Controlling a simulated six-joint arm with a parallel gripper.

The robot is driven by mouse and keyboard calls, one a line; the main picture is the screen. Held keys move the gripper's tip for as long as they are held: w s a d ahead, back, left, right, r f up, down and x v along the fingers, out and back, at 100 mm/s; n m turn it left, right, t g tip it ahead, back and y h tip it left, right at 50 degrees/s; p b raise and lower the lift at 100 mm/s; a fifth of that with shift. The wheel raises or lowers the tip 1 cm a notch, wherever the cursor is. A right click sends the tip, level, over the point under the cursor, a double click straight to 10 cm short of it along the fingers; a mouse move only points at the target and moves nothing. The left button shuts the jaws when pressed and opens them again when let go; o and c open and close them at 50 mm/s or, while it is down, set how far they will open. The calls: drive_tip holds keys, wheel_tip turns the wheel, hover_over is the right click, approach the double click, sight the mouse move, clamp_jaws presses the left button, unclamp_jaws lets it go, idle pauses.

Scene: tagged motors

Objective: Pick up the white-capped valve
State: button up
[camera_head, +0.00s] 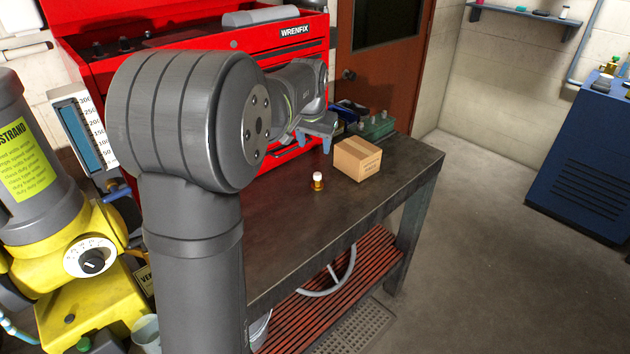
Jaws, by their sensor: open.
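The white-capped valve (318,181) is a small brass-coloured piece with a white top, standing upright on the dark workbench (290,222). It is just left of a cardboard box. My gripper (318,146) is above and behind the valve in the picture, with its blue-grey fingers apart and nothing seen between them. The gripper does not touch the valve. My large grey arm link hides the left part of the bench.
The cardboard box (357,159) stands close to the valve's right. Behind it are a green block-like item (377,127) and dark blue items (347,108). A red tool chest (290,60) stands at the back. The bench's front right is clear.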

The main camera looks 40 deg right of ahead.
sight(317, 175)
drive_tip(key=shift+n, duration=0.7)
drive_tip(key=x, duration=1.3)
drive_tip(key=shift+w+a, duration=0.15)
drive_tip(key=shift+w, duration=0.1)
drive_tip(key=shift+d+x, duration=0.2)
drive_tip(key=shift+x, duration=1.2)
drive_tip(key=shift+d+x, duration=0.2)
drive_tip(key=shift+x, duration=1.2)
drive_tip(key=shift+s+h, duration=0.1)
drive_tip(key=shift+h, duration=0.2)
drive_tip(key=shift+c, duration=0.2)
drive_tip(key=shift+r, duration=0.1)
drive_tip(key=c, duration=0.9)
drive_tip(key=shift+o, duration=0.2)
drive_tip(key=shift+r, duration=0.1)
